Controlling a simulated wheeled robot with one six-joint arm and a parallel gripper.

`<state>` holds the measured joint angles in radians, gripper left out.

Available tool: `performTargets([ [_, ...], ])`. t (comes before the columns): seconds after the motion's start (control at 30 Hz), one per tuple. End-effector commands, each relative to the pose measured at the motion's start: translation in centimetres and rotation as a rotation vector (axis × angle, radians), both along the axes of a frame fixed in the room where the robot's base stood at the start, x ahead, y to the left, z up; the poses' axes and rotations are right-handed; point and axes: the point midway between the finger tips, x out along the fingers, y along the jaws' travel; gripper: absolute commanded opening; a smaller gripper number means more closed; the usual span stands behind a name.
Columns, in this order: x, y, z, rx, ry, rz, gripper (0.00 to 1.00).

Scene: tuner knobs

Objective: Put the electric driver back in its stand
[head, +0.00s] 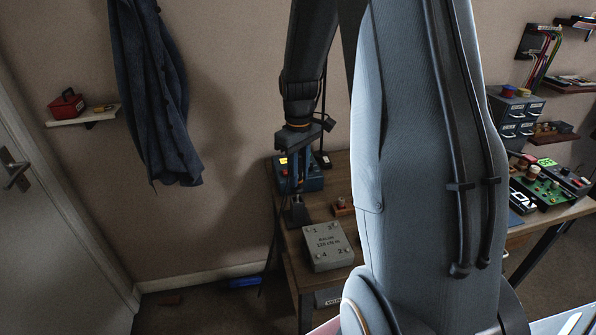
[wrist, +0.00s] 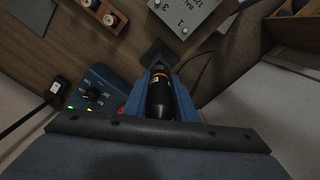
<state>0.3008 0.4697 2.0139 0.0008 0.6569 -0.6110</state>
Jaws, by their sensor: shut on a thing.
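The electric driver (wrist: 160,98), black with an orange band, is between the blue fingers of my gripper (wrist: 160,74) in the wrist view. My gripper (head: 296,188) is shut on it and points down over the left end of the bench in the head view. A dark, wedge-shaped piece, apparently the stand (head: 297,212), is directly below the fingers. It also shows as a dark square just beyond the fingertips in the wrist view (wrist: 159,54). The driver's lower end is hidden, so I cannot tell whether it touches or sits in the stand.
A blue control box (wrist: 95,92) with a knob and lit display is close beside the gripper. A grey numbered block (head: 328,246) lies on the wooden bench (head: 292,270), with a small wooden holder (head: 343,208) behind it. My arm hides the bench's middle.

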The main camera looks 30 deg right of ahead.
Motion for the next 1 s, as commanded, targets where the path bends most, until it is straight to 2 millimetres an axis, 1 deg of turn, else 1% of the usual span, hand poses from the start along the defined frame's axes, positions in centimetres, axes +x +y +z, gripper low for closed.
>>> performTargets([
  [0.7, 0.0, 0.0, -3.2, 0.000, 0.001, 0.000, 0.02],
  [1.0, 0.0, 0.0, -3.4, 0.000, 0.000, 0.000, 0.02],
])
